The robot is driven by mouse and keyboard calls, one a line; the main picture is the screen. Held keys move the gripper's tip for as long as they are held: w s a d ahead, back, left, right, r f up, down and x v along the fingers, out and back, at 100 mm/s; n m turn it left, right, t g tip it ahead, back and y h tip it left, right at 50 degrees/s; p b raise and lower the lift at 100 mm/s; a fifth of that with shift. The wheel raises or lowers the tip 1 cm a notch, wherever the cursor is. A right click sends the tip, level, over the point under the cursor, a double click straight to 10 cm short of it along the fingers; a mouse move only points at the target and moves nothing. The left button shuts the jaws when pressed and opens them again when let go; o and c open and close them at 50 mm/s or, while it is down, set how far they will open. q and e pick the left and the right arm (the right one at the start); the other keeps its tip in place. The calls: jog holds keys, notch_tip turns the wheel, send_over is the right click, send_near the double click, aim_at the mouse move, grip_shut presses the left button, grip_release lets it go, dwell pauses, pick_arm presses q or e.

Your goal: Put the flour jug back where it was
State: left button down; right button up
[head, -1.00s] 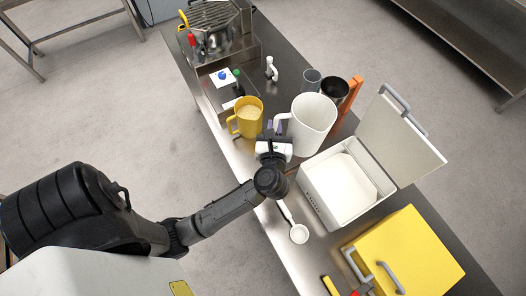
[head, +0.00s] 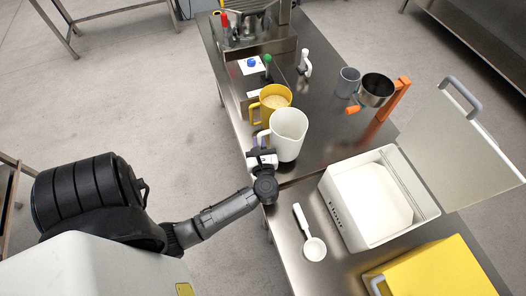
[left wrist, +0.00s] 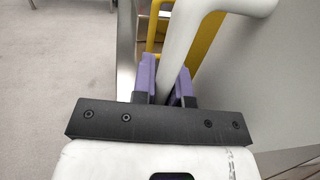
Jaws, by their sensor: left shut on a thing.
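A white jug (head: 288,136) is at the left edge of the steel table in the head view, upright or nearly so. My left gripper (head: 262,157) is shut on its handle. In the left wrist view the purple fingers (left wrist: 165,82) close around the white handle (left wrist: 181,40), and the jug's grey-looking wall (left wrist: 268,75) fills the right side. A yellow jug (head: 269,98) with pale contents stands just behind the white jug and is partly hidden by it. I cannot tell whether the white jug touches the table. My right gripper is not in view.
An open white bin (head: 335,217) with white contents stands at right, its lid (head: 455,145) raised. A white scoop (head: 314,248) lies in front. A grey cup (head: 347,82), a dark bowl (head: 376,90) and an orange upright (head: 394,100) stand behind. The table (head: 335,140) right of the jug is clear.

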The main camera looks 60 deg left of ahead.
pick_arm(q)
jog(key=shift+f, duration=2.35)
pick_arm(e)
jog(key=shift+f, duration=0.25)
pick_arm(q)
jog(key=shift+f, duration=0.1)
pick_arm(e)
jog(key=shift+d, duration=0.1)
pick_arm(q)
jog(key=shift+f+b, duration=0.15)
jog(key=shift+b, duration=0.25)
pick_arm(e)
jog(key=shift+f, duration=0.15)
pick_arm(q)
jog(key=c, duration=1.6)
grip_release()
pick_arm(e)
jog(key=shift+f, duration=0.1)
pick_arm(q)
jog(key=o, duration=0.5)
jog(key=shift+c, duration=0.2)
